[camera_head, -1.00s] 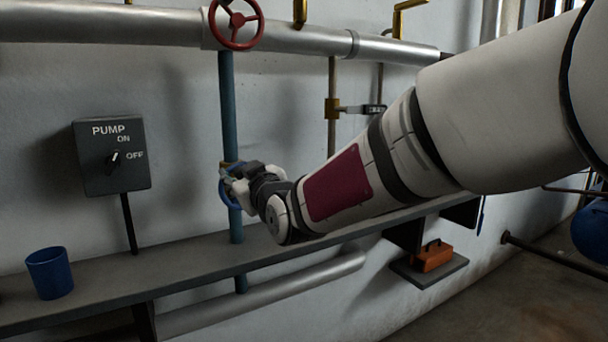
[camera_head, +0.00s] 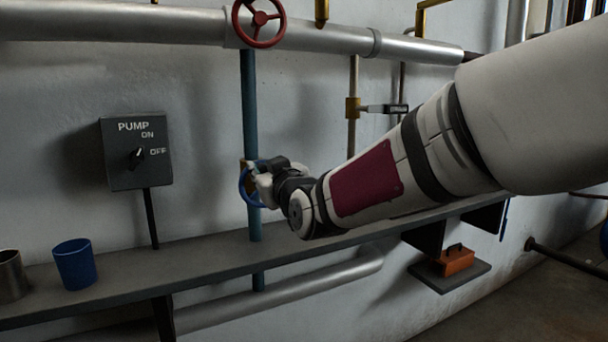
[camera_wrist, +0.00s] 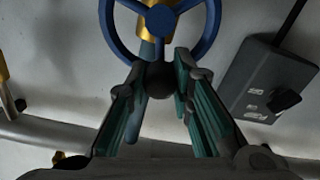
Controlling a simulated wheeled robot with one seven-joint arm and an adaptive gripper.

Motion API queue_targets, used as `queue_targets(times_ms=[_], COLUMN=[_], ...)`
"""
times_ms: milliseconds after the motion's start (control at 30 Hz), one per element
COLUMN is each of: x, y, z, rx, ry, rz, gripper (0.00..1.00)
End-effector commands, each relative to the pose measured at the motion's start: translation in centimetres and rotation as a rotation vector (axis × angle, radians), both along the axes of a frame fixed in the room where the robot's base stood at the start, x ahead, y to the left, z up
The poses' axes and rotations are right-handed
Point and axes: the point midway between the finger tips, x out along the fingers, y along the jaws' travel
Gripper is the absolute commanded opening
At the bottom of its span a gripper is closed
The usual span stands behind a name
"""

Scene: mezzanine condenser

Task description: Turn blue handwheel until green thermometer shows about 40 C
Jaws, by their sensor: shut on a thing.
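The blue handwheel (camera_head: 242,188) is on the vertical blue pipe (camera_head: 250,120), above the shelf. In the wrist view the blue handwheel (camera_wrist: 106,28) fills the top middle, with its spokes and hub in sight. My gripper (camera_head: 262,186) is at the wheel's right side in the head view, covering part of it. In the wrist view my gripper's fingers (camera_wrist: 161,78) are closed in at the wheel's lower rim, with a dark round knob between them. The exact contact is hard to see. No green thermometer can be made out in any view.
A red handwheel (camera_head: 259,20) is above on the silver pipe (camera_head: 120,24). A pump switch box (camera_head: 136,165) is at left. A blue cup (camera_head: 75,265) and a metal cup (camera_head: 10,275) stand on the shelf (camera_head: 200,258). An orange toolbox (camera_head: 457,262) is lower right.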

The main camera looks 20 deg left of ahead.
Motion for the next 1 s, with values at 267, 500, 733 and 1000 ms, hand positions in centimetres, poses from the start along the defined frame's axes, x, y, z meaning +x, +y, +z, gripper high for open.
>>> queue_targets(times_ms=[267, 500, 733, 1000], x=[0.8, 1.5, 2.0, 2.2], y=[-0.7, -1.3, -1.7, -1.9], z=[-0.1, -0.1, -0.2, -0.3], rx=[0.141, 0.272, 0.368, 0.429], ry=[0.163, 0.316, 0.429, 0.502], rz=[-0.002, -0.002, -0.002, -0.002], gripper=[0.00, 0.00, 0.00, 0.00])
